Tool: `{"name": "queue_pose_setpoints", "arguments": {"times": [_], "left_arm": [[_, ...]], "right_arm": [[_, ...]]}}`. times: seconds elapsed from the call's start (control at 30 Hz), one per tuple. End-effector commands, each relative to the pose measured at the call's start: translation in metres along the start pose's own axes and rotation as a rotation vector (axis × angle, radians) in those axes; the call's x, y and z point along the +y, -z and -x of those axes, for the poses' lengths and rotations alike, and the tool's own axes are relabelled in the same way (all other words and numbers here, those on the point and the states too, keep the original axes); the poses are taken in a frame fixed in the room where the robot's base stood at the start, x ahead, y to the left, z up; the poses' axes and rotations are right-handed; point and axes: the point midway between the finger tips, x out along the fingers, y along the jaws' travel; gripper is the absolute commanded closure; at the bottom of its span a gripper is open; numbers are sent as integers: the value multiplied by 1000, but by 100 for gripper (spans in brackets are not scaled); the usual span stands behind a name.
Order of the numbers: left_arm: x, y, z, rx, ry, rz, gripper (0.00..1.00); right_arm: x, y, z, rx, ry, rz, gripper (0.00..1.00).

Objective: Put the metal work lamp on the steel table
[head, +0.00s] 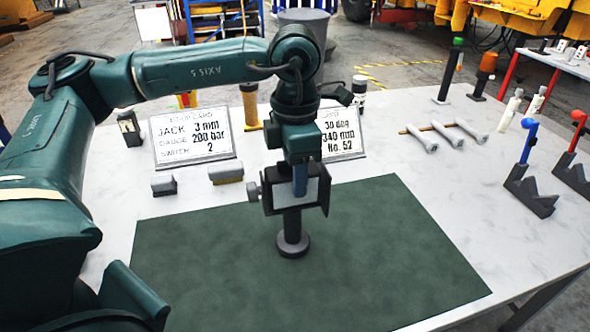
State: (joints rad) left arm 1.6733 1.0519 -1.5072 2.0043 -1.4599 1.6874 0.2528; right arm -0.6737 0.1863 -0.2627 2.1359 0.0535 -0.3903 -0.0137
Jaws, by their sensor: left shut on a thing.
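The metal work lamp (292,225) is upright in the middle of the head view, with a dark box-shaped head, a short stem and a round dark base. My left gripper (300,182) points down from above and is shut on the lamp at its head. The gripper hides part of the head. The lamp's base shows against the dark green mat on the pale grey table (430,110), which I take for the steel table. I cannot tell whether the base touches the mat. My right gripper is not in view.
The green mat (400,250) is otherwise clear. Two sign cards (193,135) stand behind it, with small grey blocks (226,172) in front.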

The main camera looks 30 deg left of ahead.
Motion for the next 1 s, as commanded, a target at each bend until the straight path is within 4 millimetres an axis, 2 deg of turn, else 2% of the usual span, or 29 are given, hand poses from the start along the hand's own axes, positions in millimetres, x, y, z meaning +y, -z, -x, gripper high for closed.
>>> {"name": "queue_pose_setpoints", "arguments": {"times": [0.4, 0.43, 0.67, 1.0], "left_arm": [[0, 0, -6, -3, -1, 1, 100], [0, 0, -5, 0, -1, 1, 58], [0, 0, -4, 0, -1, 1, 39], [0, 0, 2, -1, -2, 1, 39]], "right_arm": [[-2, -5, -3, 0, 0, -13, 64], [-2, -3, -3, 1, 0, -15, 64], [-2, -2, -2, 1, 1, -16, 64], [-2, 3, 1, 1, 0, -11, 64]]}}
